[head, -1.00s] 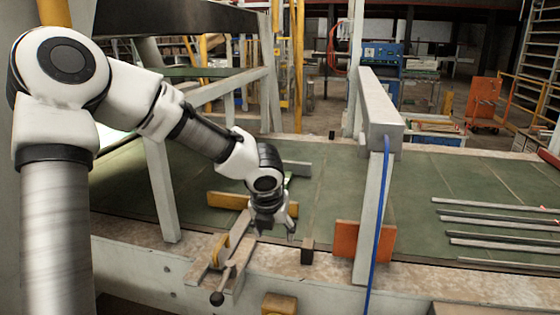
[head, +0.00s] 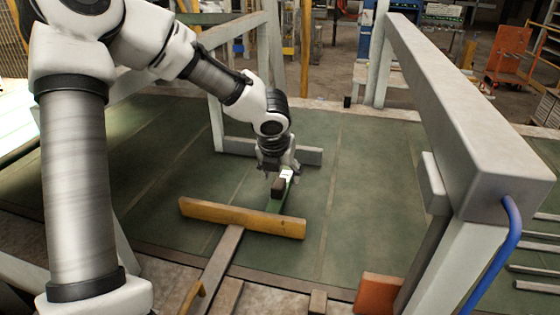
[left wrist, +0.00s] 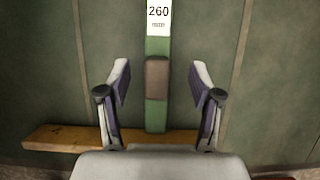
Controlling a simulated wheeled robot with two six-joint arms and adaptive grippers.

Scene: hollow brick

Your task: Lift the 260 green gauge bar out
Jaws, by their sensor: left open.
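The green gauge bar (head: 275,204) lies on the green table, with a brown block (head: 278,186) on it and a white label beyond the block. In the left wrist view the label reads 260, and the green bar (left wrist: 157,112) runs up the middle with its brown block (left wrist: 157,78). My left gripper (head: 277,176) is over the bar, pointing down. In the left wrist view the open fingers of my left gripper (left wrist: 159,75) stand on either side of the bar near the block, apart from it. Their height above the bar is hard to tell. My right gripper is out of view.
A grey bar (head: 312,155) lies behind my gripper. A large grey beam frame (head: 455,110) stands at right, with an orange block (head: 378,294) at its foot. The table between is clear.

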